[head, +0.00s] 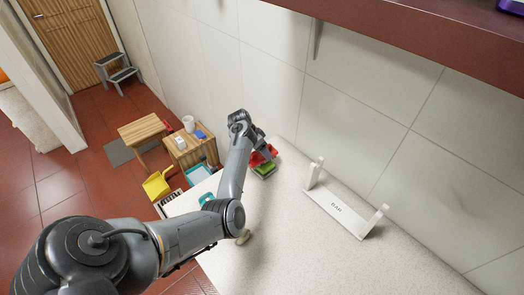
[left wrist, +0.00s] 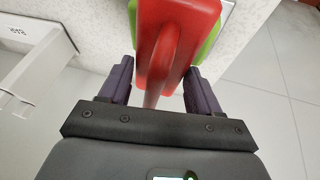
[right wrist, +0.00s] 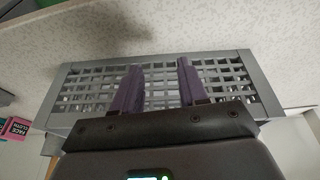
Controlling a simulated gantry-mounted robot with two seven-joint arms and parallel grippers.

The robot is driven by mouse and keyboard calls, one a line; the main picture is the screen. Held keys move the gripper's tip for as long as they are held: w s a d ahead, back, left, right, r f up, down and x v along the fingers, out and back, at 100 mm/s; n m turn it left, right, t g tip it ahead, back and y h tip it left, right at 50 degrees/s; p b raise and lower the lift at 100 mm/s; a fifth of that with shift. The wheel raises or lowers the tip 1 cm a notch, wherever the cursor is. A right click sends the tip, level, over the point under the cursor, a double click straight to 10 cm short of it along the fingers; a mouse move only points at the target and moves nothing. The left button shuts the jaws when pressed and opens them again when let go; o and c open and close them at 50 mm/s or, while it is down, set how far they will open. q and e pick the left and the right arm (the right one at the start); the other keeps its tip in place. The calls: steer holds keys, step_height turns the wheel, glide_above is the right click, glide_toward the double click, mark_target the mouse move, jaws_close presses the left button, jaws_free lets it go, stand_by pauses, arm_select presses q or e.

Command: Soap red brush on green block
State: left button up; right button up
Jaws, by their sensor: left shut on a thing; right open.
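The red brush (head: 262,155) is at the far end of the speckled counter, by the tiled wall. The green block (head: 264,169) lies just below it. In the left wrist view the red brush (left wrist: 172,45) covers most of the green block (left wrist: 211,40); whether they touch is hard to tell. My left gripper (left wrist: 155,82) is shut on the red brush's handle. My right gripper (right wrist: 160,65) is open and empty, in front of a grey slotted rack; it is not seen in the head view.
A white holder marked "BAR" (head: 337,209) stands on the counter (head: 300,250) near the wall. The grey slotted rack (right wrist: 225,72) and a pink face cloth box (right wrist: 15,128) show in the right wrist view. The counter's front right is clear. A dark red shelf (head: 440,45) overhangs above.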

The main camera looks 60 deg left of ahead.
stand_by(0.4)
arm_select(q)
step_height(320, 180, up, 3)
steer(key=p, duration=0.3)
steer(key=shift+r, duration=0.15)
step_height(320, 180, up, 4)
steer(key=p, duration=0.4)
